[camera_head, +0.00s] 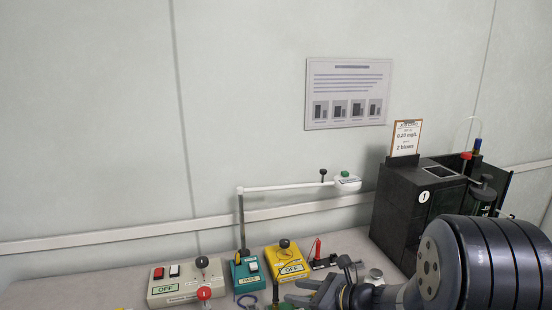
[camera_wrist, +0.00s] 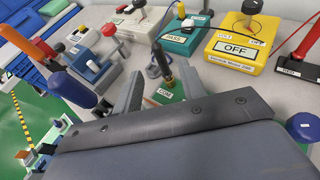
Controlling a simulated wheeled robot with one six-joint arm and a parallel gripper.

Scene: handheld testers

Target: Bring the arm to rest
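My arm (camera_head: 480,265) reaches in from the lower right of the head view, low over the front of the bench. My gripper (camera_head: 318,290) is at the bottom edge there, partly cut off. In the wrist view my gripper (camera_wrist: 158,90) has its two grey fingers apart, with no object seen clamped between them. A dark-handled plug with a brass lower part (camera_wrist: 164,66) shows in the gap, standing at a green block labelled COM (camera_wrist: 166,94). The fingers look clear of it, but the exact distance cannot be told.
A yellow tester marked OFF (camera_head: 288,264), a teal tester (camera_head: 246,272) and a pale tester (camera_head: 185,282) stand left of my gripper. A black tank unit (camera_head: 408,212) stands behind my arm. A red-handled probe (camera_head: 318,250) stands close by. Space above the testers is mostly free.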

